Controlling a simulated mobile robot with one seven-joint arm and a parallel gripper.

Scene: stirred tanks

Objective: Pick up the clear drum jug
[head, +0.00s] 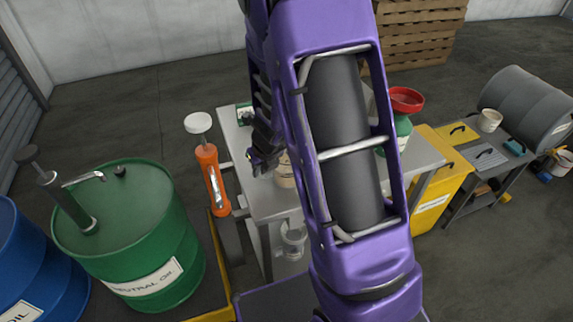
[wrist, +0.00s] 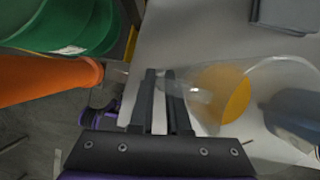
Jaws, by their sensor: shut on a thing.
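The clear drum jug (wrist: 215,80) shows large in the wrist view, see-through, with an amber patch at its middle. My gripper (wrist: 160,78) is shut on a thin part at the jug's left side; whether this is its handle I cannot tell clearly. In the head view my gripper (head: 262,160) is over the left part of the grey table (head: 262,200), beside a tan vessel (head: 285,172). My purple arm hides much of the table there, and the grasp itself is not visible.
An orange pump (head: 211,180) with a white top stands left of the table, next to a green drum (head: 135,245). A clear vessel (head: 292,241) is low under the table's front. A red funnel (head: 406,99) stands at the right. A yellow cabinet (head: 432,205) adjoins.

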